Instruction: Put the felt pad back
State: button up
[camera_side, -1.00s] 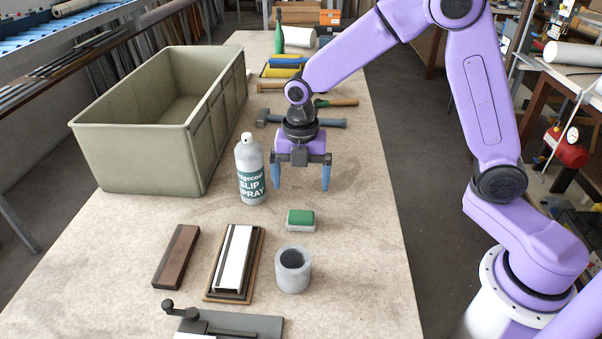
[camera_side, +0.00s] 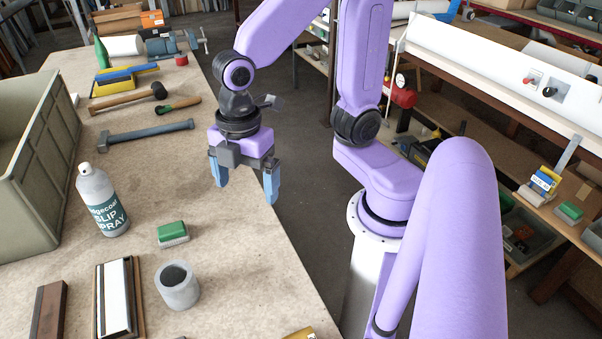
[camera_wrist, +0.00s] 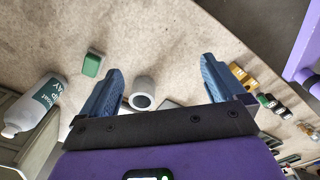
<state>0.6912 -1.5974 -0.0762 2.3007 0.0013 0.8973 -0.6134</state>
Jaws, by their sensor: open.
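A small block with a green top and pale grey underside (camera_side: 172,233), which looks like the felt pad, lies on the worktable between the spray bottle and the grey cup. It also shows in the wrist view (camera_wrist: 92,64), left of my fingers. My gripper (camera_side: 245,190) is open and empty, raised near the table's right edge, behind and to the right of the block. A similar green-topped block (camera_side: 568,212) sits on the shelf at the right.
The slip spray bottle (camera_side: 103,200) stands beside a large green-grey bin (camera_side: 30,185). A hollow grey cup (camera_side: 177,286) and a white stone in a wooden holder (camera_side: 115,300) are in front. Hammers (camera_side: 145,132) lie behind. A yellow-and-blue box (camera_side: 545,180) stands on the right shelf.

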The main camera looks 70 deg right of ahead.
jog(key=s+d+m, duration=0.4)
jog(key=s+d, duration=0.1)
jog(key=s, duration=0.3)
jog(key=shift+s+m, duration=0.35)
jog(key=shift+m, duration=0.05)
dwell(1.6)
